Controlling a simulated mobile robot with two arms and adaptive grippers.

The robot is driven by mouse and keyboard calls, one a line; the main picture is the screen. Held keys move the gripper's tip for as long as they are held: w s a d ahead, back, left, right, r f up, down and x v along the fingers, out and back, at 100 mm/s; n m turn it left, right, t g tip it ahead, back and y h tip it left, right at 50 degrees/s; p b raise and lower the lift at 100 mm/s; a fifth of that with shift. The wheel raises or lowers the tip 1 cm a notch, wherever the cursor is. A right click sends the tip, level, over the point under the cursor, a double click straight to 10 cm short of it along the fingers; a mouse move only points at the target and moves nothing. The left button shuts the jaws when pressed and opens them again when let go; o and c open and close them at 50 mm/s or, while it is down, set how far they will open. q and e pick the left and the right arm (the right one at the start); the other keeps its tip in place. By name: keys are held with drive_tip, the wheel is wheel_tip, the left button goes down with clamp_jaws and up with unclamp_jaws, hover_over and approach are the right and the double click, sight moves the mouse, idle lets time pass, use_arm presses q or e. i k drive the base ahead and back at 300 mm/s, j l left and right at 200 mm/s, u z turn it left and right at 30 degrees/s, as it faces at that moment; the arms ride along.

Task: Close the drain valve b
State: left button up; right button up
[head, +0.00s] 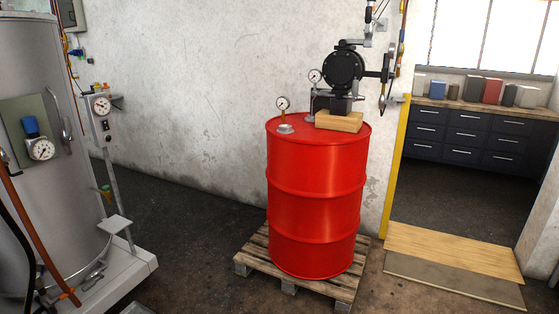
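A tall grey tank (60,110) stands at the left on a pale base (125,275). A small grey metal fitting (95,272) lies low on that base; it may be a valve, but its setting is too small to tell. A small green and orange fitting (105,190) shows on the tank's right side. No label marks which part is drain valve b. Neither of my grippers is in view.
A red drum (315,215) stands upright on a wooden pallet (255,275), with gauges, a wooden block (339,122) and a black pump (343,68) above it. Dark floor (185,225) lies clear between tank and drum. A doorway with wooden boards (455,250) is at the right.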

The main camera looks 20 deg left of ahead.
sight(93, 283)
drive_tip(key=i+j+u, duration=0.1)
drive_tip(key=i+u, duration=0.15)
drive_tip(key=u, duration=0.15)
drive_tip(key=i+u, duration=0.25)
drive_tip(key=u, duration=0.15)
drive_tip(key=i+u, duration=0.2)
drive_tip(key=u, duration=0.15)
drive_tip(key=i+l+u, duration=0.2)
drive_tip(key=u, duration=0.2)
drive_tip(key=i, duration=0.05)
